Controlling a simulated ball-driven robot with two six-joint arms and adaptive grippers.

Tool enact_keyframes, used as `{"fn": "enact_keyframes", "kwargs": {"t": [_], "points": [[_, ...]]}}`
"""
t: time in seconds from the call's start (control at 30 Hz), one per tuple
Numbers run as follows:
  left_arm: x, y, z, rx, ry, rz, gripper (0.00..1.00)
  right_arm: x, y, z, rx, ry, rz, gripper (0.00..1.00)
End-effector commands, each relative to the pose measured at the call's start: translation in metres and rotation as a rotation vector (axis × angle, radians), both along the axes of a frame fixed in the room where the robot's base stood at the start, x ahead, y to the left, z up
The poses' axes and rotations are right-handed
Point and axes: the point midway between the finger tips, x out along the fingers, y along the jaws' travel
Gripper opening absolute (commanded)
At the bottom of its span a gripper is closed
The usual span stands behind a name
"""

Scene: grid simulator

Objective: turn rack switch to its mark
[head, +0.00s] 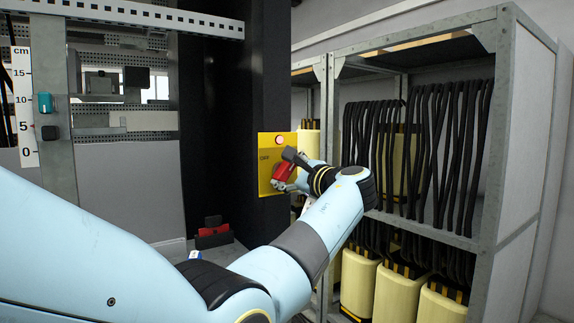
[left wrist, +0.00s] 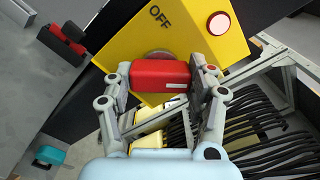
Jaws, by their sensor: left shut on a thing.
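A yellow switch panel (head: 264,180) is mounted on a dark post. In the head view the handle (head: 283,172) is partly covered by the gripper (head: 288,171). The handle looks tilted against the panel there. I cannot make out a target mark. My right gripper is not in view.
A metal rack (head: 480,240) with hanging black cables and cream-yellow units stands close on the right. A cm scale (head: 24,100) with a teal slider (head: 45,102) and a black slider is at the left. A red and black object (head: 213,232) sits low beside the post.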

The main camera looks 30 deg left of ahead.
Motion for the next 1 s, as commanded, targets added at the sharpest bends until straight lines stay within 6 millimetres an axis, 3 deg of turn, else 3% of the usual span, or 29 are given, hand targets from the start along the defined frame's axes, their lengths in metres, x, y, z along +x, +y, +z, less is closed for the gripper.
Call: {"fn": "enact_keyframes", "kwargs": {"t": [0.67,0.7,0.87,1.0], "points": [[-0.0004,-0.0019,-0.0068,0.019,0.071,-0.002,0.24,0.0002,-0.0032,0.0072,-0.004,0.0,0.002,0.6],[-0.0004,-0.0019,-0.0069,0.019,0.071,-0.002,0.58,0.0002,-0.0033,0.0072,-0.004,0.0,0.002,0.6],[-0.0003,-0.0014,-0.0051,0.02,0.069,-0.001,0.79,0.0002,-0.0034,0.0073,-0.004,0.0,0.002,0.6],[-0.0002,-0.0009,-0.0035,0.022,0.066,-0.001,0.81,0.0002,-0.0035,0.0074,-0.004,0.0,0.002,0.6]]}}
